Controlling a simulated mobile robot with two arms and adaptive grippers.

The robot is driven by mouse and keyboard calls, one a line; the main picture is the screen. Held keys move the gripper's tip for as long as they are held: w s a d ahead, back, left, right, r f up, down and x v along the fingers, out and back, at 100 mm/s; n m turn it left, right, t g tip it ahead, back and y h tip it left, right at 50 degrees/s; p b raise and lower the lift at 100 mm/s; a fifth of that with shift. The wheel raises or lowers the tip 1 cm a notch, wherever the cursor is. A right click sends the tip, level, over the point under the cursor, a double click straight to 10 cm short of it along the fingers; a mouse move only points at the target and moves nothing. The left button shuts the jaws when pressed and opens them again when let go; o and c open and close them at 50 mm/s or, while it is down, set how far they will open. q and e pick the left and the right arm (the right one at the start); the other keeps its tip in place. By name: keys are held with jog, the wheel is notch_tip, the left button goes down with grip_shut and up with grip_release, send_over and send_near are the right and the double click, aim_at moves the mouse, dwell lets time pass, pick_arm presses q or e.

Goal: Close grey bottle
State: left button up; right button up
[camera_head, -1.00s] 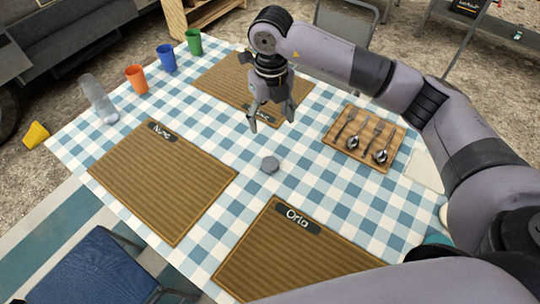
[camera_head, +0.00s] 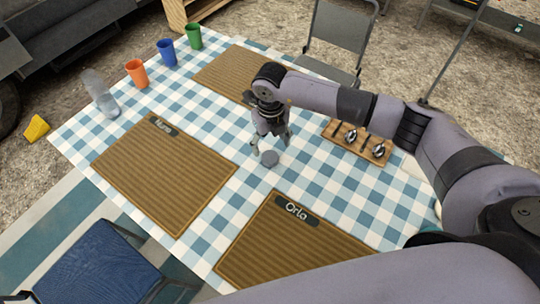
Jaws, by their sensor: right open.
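The grey bottle (camera_head: 101,92) stands at the left end of the checked table (camera_head: 310,183), close to the cups. A small round grey lid (camera_head: 269,159) lies flat on the cloth near the middle of the table. My right gripper (camera_head: 270,143) points down with its fingers spread, just behind and above the lid. It is empty, and I cannot tell whether a fingertip touches the lid. My left gripper does not show. The bottle's top is too small and pale to make out clearly.
Orange (camera_head: 137,74), blue (camera_head: 167,53) and green (camera_head: 194,36) cups line the far left edge. Brown placemats (camera_head: 165,174) lie around the table. A wooden tray with spoons (camera_head: 358,143) sits partly behind my right arm. A yellow cup (camera_head: 37,128) lies on the ground.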

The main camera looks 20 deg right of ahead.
aim_at(270, 157)
jog(key=f, duration=0.1)
jog(key=f+p, duration=0.1)
jog(key=f, duration=0.2)
jog(key=shift+s+a, duration=0.15)
jog(key=shift+s, duration=0.15)
jog(key=shift+f, duration=0.65)
jog(key=c, duration=0.8)
